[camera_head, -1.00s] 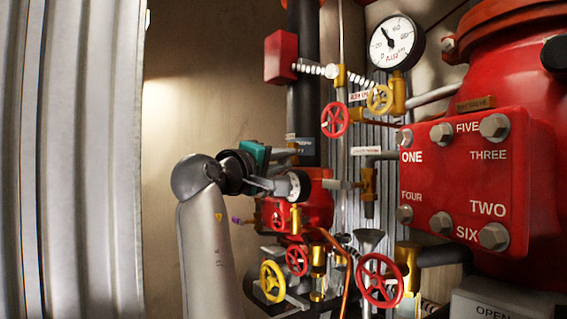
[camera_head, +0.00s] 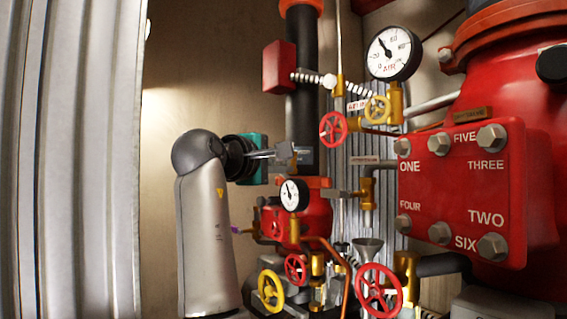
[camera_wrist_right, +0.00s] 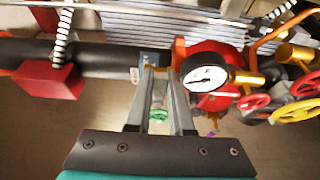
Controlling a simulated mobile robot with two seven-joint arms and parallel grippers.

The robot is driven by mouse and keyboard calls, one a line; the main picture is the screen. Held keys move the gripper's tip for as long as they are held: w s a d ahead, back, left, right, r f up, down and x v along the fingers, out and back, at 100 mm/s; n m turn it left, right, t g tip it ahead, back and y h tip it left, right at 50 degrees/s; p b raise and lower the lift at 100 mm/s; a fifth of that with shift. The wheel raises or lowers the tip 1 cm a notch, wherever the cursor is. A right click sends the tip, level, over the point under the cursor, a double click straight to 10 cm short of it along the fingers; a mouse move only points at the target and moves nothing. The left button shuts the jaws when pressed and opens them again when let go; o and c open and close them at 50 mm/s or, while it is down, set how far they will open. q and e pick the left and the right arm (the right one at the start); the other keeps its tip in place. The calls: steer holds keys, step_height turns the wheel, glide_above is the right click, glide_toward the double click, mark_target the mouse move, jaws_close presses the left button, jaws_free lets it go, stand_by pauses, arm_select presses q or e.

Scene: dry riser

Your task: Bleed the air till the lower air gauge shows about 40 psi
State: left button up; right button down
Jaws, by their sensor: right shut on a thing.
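My right gripper (camera_head: 301,156) reaches in from the left above the small lower gauge (camera_head: 294,195). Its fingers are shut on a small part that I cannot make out. In the right wrist view, the fingertips (camera_wrist_right: 160,70) are left of the lower gauge (camera_wrist_right: 207,78). Its dial is white with a dark needle; the figures are too small to read. A larger gauge marked AIR (camera_head: 393,53) hangs at the upper right, its needle pointing up and left. My left gripper is not in view.
A red valve body (camera_head: 480,185) with a bolted cover fills the right side. More red (camera_head: 379,290) and yellow handwheels (camera_head: 271,290) crowd the bottom middle. A dark vertical pipe (camera_head: 302,90) stands behind my gripper. A ribbed metal wall (camera_head: 75,160) is on the left.

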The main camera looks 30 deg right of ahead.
steer(key=c, duration=0.8)
jaws_free()
steer(key=b+v, duration=0.5)
steer(key=v, duration=1)
steer(key=shift+a, duration=0.2)
